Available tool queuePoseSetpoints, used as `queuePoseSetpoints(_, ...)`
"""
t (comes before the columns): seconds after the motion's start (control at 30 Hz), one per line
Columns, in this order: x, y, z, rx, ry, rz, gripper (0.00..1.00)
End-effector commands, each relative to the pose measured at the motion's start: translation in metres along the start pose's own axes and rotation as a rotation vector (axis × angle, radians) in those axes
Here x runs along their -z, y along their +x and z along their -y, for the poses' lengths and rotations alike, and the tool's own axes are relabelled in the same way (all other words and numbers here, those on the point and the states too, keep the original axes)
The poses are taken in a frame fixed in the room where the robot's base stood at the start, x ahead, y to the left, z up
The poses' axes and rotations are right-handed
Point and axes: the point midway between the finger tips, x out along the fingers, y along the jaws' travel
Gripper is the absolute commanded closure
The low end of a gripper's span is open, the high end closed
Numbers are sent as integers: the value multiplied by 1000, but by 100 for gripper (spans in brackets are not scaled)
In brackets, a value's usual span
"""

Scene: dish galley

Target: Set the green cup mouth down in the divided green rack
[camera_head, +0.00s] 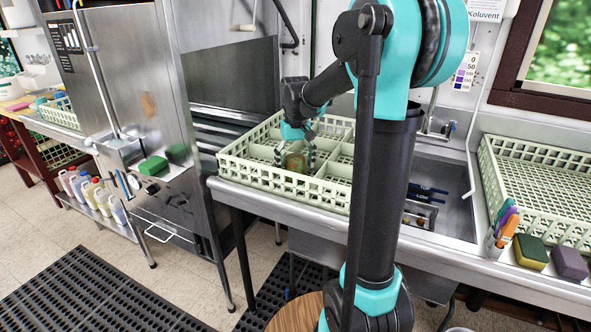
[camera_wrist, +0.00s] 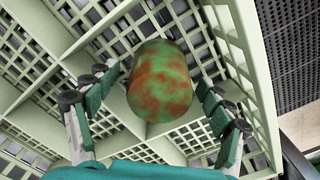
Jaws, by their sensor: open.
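The green cup (camera_head: 295,163), mottled with rusty brown, is inside a front compartment of the divided green rack (camera_head: 262,184). In the wrist view the cup (camera_wrist: 160,78) shows a closed, rounded surface towards me and no opening, which fits mouth down; its rim is hidden. The rack's pale walls and lattice floor (camera_wrist: 255,62) surround it. My gripper (camera_head: 296,152) is over the rack, pointing down at the cup. In the wrist view its fingers (camera_wrist: 156,85) are spread on either side of the cup, with visible gaps.
The rack stands on a steel counter beside a tall steel dishwasher (camera_head: 135,90). A sink (camera_head: 440,185) lies to its right, then another pale rack (camera_head: 540,180), a holder with markers (camera_head: 503,230) and sponges (camera_head: 532,252). The rack's other visible compartments look empty.

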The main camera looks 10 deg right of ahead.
Motion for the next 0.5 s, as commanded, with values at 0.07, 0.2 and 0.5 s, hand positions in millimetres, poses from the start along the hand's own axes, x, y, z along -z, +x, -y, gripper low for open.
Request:
queuePoseSetpoints(0.07,-1,-15,0,0,0,0,19)
queuePoseSetpoints(0.2,-1,-45,0,0,0,0,19)
queuePoseSetpoints(0.5,0,-93,0,0,0,0,19)
